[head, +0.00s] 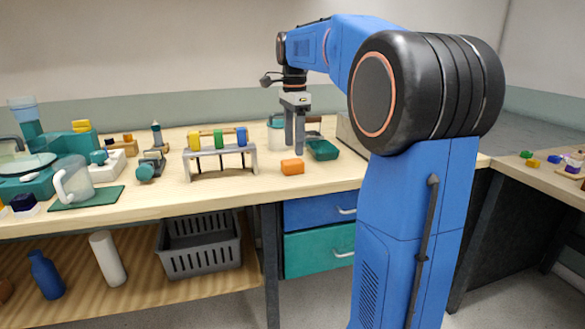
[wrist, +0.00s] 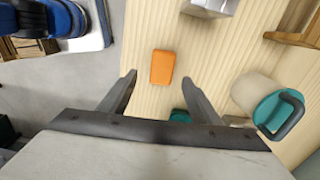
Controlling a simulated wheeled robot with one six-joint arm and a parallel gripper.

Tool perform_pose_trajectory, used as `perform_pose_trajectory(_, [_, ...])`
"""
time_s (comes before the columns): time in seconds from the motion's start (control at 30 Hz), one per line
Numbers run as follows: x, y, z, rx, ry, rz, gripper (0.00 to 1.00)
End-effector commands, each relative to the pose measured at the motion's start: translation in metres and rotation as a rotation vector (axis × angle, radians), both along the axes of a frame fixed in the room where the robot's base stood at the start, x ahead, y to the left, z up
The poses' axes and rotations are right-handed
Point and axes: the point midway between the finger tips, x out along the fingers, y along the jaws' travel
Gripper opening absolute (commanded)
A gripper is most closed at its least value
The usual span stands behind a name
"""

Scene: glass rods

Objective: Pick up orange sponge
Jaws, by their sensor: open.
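The orange sponge (head: 292,167) lies flat on the wooden bench top, near its front edge, in the head view. It also shows in the wrist view (wrist: 162,67), ahead of the fingertips and between their lines. My gripper (head: 295,146) points down over the bench, close behind the sponge in the head view. In the wrist view my gripper (wrist: 159,80) has its two fingers spread wide with nothing between them. The sponge is apart from both fingers and fully visible in both views.
A rack (head: 222,158) with yellow, green and blue pieces stands left of the sponge. A pale mug with a teal top (wrist: 272,105) stands at right in the wrist view.

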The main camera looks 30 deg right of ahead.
Motion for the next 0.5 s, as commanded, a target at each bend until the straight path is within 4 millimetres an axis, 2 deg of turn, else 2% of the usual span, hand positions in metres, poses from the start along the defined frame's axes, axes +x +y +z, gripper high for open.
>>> perform_pose_trajectory(0.1, [0.0,0.0,-0.012,0.0,0.0,0.0,0.57])
perform_pose_trajectory(0.27, [0.0,0.0,-0.019,0.0,0.001,0.0,0.57])
perform_pose_trajectory(0.5, [0.004,0.002,-0.049,0.0,0.002,0.001,0.57])
